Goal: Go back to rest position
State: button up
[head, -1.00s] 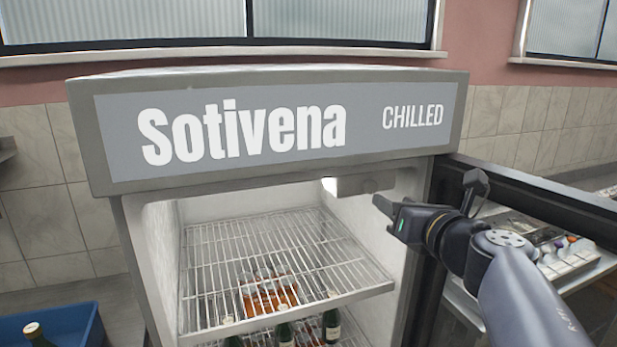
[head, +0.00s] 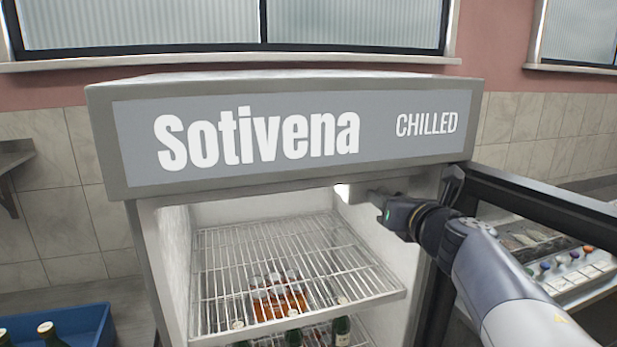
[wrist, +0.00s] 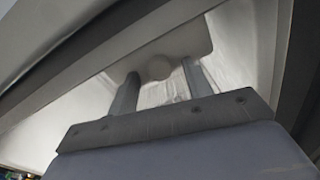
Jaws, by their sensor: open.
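My gripper (head: 376,203) is at the upper right of the open fridge (head: 120,130), close to the inside of its cabinet just under the sign. In the wrist view, its two fingers (wrist: 158,88) stand apart with nothing held between them. A rounded knob on a pale fitting (wrist: 160,66) shows beyond the fingertips, inside the fridge's top; I cannot tell whether the fingers touch it. My arm reaches in from the lower right, in front of the open fridge door (head: 545,200).
A wire shelf (head: 300,265) spans the fridge, with several bottles (head: 280,297) below it. A blue crate (head: 95,325) with bottles stands at lower left. A counter with containers (head: 585,275) is behind the door at right. A wall shelf (head: 12,160) is at far left.

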jog(key=s+d+n+t+b, duration=0.1)
jog(key=s+n+b, duration=0.6)
jog(key=n+b, duration=0.2)
jog(key=shift+s+d+f+n+h, duration=0.15)
jog(key=shift+s+d+n+h, duration=0.15)
jog(key=shift+n, duration=0.9)
dwell(1.1)
jog(key=shift+a+f, duration=0.1)
